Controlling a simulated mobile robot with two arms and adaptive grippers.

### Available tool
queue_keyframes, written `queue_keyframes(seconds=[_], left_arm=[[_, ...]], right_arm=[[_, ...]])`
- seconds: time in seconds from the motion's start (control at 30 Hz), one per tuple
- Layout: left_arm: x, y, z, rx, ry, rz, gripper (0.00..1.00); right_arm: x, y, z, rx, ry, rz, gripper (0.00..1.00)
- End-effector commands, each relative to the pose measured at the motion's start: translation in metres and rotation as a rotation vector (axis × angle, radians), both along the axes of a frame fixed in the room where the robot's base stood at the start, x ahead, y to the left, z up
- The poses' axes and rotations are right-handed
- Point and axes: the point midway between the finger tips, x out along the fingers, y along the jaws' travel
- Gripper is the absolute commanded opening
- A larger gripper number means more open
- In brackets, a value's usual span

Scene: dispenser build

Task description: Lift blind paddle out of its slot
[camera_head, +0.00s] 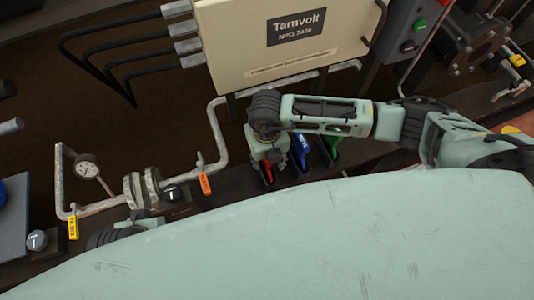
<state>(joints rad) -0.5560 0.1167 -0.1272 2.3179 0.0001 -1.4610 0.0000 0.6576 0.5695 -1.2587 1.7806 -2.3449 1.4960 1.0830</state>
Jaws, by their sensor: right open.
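A row of dark slotted holders stands below the cream cabinet, with a red piece (269,174), a blue piece (301,155) and a green piece (333,146) in them. I cannot tell by sight which is the blind paddle. My right gripper (268,167) points down at the red piece's holder, its arm reaching in from the right. It is open; its fingers are small and partly hidden, and I cannot tell whether they touch the red piece. My left gripper is not clearly visible; only a pale green and dark arm part of mine shows at lower left.
The cream Tarnvolt cabinet (287,45) stands behind the holders. A pale pipe (219,128) runs left to a pair of flanges (142,188) and a gauge (87,170). An orange tag (205,183) and a yellow tag (73,227) hang there.

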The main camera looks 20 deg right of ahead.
Motion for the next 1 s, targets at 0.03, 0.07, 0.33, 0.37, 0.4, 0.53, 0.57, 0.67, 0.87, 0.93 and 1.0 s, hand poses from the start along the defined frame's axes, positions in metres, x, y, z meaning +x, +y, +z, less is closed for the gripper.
queue_keyframes(seconds=[0.03, 0.07, 0.33, 0.37, 0.4, 0.53, 0.57, 0.67, 0.87, 0.93, 1.0], left_arm=[[-0.0001, 0.0002, 0.0008, 0.000, -0.001, 0.000, 0.40], [-0.0002, 0.0002, 0.0010, 0.000, 0.000, 0.000, 0.40], [0.0000, 0.0003, 0.0011, 0.001, -0.001, 0.000, 0.40], [0.0002, 0.0003, 0.0011, 0.001, -0.001, 0.000, 0.40], [0.0002, 0.0003, 0.0011, 0.000, -0.001, 0.001, 0.40], [0.0005, 0.0004, 0.0012, 0.000, -0.002, 0.001, 0.40], [0.0005, 0.0004, 0.0012, 0.000, -0.002, 0.001, 0.40], [0.0005, 0.0004, 0.0012, 0.000, -0.002, 0.001, 0.40], [0.0006, 0.0004, 0.0011, 0.000, -0.002, 0.001, 0.40], [0.0006, 0.0004, 0.0011, 0.000, -0.002, 0.001, 0.40], [0.0006, 0.0004, 0.0011, 0.000, -0.002, 0.001, 0.40]], right_arm=[[-0.0001, 0.0001, -0.0011, 0.000, 0.000, 0.000, 0.41], [-0.0001, 0.0001, -0.0012, 0.000, 0.000, 0.000, 0.41], [-0.0001, 0.0002, -0.0009, 0.000, 0.000, 0.000, 0.33], [-0.0001, 0.0002, -0.0009, 0.000, 0.000, 0.000, 0.30], [-0.0001, 0.0002, -0.0008, 0.000, 0.000, 0.000, 0.27], [-0.0001, 0.0003, -0.0008, 0.000, 0.000, 0.000, 0.15], [-0.0001, 0.0003, -0.0008, 0.000, 0.000, 0.000, 0.13], [-0.0001, 0.0003, -0.0007, 0.001, 0.000, 0.000, 0.04], [-0.0001, 0.0002, -0.0007, 0.000, 0.000, 0.000, 0.00], [0.0000, 0.0002, -0.0007, 0.000, 0.000, 0.000, 0.00], [0.0000, 0.0002, -0.0007, 0.000, 0.000, 0.000, 0.00]])
